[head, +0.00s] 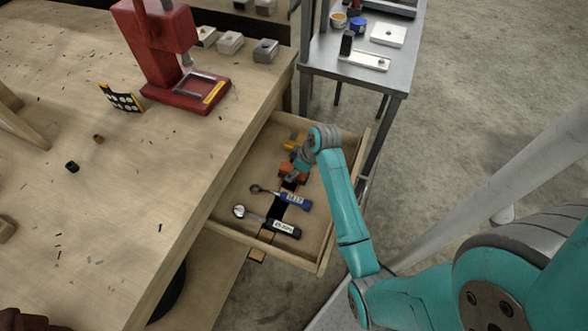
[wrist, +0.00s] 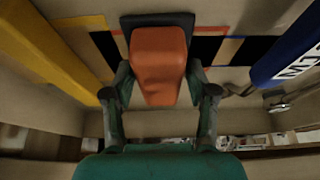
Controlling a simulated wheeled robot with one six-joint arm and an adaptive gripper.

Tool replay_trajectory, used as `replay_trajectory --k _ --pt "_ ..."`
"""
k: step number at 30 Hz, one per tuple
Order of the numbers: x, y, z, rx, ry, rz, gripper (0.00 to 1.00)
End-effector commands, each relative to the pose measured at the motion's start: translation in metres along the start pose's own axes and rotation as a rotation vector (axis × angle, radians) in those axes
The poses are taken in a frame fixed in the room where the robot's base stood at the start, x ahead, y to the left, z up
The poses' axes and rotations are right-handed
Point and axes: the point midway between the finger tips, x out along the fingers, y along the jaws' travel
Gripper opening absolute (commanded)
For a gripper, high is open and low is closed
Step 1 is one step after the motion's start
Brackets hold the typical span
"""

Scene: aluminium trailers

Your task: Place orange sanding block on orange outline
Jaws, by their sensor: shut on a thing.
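The orange sanding block (wrist: 159,62) is between my gripper's two fingers in the wrist view, with a dark green-black part at its far end. My gripper (wrist: 160,90) is shut on it. In the head view the block (head: 292,170) shows in the open drawer (head: 234,192), partly covered by my gripper (head: 297,172). In the wrist view, thin orange marks (wrist: 196,31) show beside the block next to black patches (wrist: 252,49) on the drawer floor. The block hides what lies under it. I cannot tell whether it touches the floor.
In the drawer, a yellow item (head: 293,141) lies beyond the block. A blue-handled tool (head: 294,200) and a black-handled tool with a round head (head: 270,222) lie nearer. The drawer walls are close around my gripper. A red press (head: 168,55) stands on the wooden bench (head: 120,190).

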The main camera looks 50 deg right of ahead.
Motion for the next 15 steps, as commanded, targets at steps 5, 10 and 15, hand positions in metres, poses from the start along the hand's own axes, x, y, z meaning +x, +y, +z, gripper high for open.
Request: replay_trajectory --k 5,10,15 --pt "0.0011 0.0 0.0004 0.0 0.0 0.0 0.19" --pt "0.002 -0.0001 0.0008 0.0 0.0 0.0 0.82" --pt "0.002 -0.0001 0.0008 0.0 0.0 0.0 0.82"
